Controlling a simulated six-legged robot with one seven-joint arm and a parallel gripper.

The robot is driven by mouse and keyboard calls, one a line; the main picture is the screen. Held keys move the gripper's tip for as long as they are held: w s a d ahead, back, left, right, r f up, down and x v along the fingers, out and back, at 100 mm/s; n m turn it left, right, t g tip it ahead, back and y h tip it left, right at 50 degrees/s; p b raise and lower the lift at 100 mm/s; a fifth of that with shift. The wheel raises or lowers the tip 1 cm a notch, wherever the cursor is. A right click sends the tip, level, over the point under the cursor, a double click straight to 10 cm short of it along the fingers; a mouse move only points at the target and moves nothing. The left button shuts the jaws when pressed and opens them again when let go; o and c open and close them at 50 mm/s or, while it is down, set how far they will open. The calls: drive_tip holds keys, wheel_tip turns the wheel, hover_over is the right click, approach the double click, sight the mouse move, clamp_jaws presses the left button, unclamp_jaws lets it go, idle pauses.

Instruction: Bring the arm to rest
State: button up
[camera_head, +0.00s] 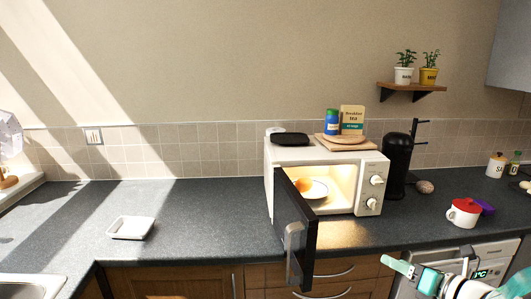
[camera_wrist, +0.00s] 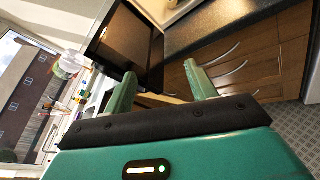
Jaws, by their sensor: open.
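My gripper (camera_wrist: 160,88) is open in the wrist view, its two green fingers apart with nothing between them. In the head view my gripper (camera_head: 428,268) is at the lower right, in front of the counter and right of the open microwave door. The white microwave (camera_head: 375,160) stands on the counter with its dark door (camera_head: 300,235) swung open toward the front. Inside the lit cavity is a plate (camera_head: 318,190) with an orange-coloured item (camera_head: 302,185) on it. In the wrist view the dark door (camera_wrist: 128,42) shows beyond the fingers.
A white dish (camera_head: 131,228) sits on the left counter. A red-lidded white pot (camera_head: 463,213), a purple item (camera_head: 486,208) and a black coffee machine (camera_head: 396,165) stand to the right. Wooden drawers (camera_wrist: 240,65) lie below the counter. The middle-left counter (camera_head: 200,215) is clear.

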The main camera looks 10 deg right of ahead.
drive_tip(key=s+a+f+n+g+y, duration=0.1)
drive_tip(key=s+a+n+g+y, duration=0.15)
drive_tip(key=a+n+g, duration=1.05)
drive_tip(key=s+a+r+n+t+h, duration=0.1)
drive_tip(key=a+n, duration=0.5)
drive_tip(key=n, duration=0.7)
drive_tip(key=s+a+r+n+t+h, duration=0.1)
drive_tip(key=s+a+n+h, duration=0.5)
drive_tip(key=n, duration=0.7)
drive_tip(key=shift+s+t, duration=0.9)
drive_tip(key=shift+s, duration=0.1)
